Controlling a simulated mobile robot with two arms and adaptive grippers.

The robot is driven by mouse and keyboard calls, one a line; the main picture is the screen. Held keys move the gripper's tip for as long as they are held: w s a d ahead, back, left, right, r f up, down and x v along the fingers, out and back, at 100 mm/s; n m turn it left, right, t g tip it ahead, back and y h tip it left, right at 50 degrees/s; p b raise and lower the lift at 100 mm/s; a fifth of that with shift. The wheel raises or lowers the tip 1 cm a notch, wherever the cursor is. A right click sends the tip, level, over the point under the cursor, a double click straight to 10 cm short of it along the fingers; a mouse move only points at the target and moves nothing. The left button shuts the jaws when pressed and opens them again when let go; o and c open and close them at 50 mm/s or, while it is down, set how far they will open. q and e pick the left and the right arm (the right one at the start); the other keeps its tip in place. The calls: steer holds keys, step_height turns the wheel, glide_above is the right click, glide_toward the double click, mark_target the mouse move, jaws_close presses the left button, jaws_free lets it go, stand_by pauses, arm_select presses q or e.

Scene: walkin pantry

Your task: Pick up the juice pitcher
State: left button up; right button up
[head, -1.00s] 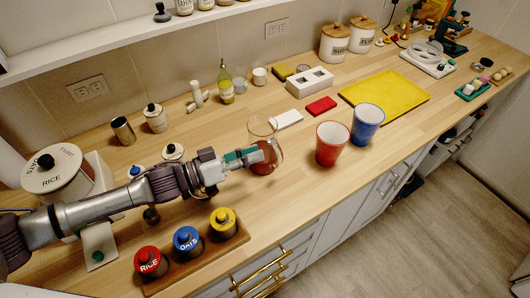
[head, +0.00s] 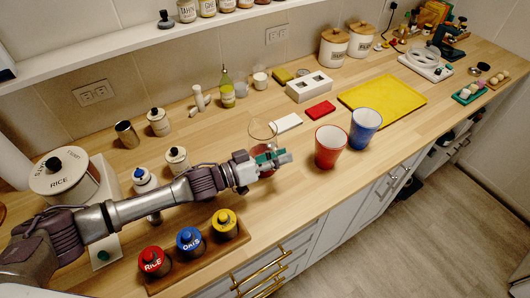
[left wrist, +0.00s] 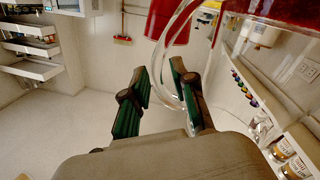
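The juice pitcher (head: 262,131) is clear glass with red juice and stands upright on the wooden counter, left of the red cup. My left gripper (head: 274,160) is in front of its lower part and hides some of the juice. In the left wrist view the two green-padded fingers (left wrist: 160,100) are apart. The pitcher's curved glass handle (left wrist: 162,60) runs down between them, closer to the right finger; I cannot tell whether it touches. My right gripper is in neither view.
A red cup (head: 330,146) and a blue cup (head: 364,128) stand just right of the pitcher. A white slab (head: 287,122) lies behind it. Red, blue and yellow-lidded jars stand on a wooden tray (head: 214,252) at the counter's front edge.

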arm_select(q)
jaws_close()
steer(key=shift+r, duration=0.15)
stand_by(0.4)
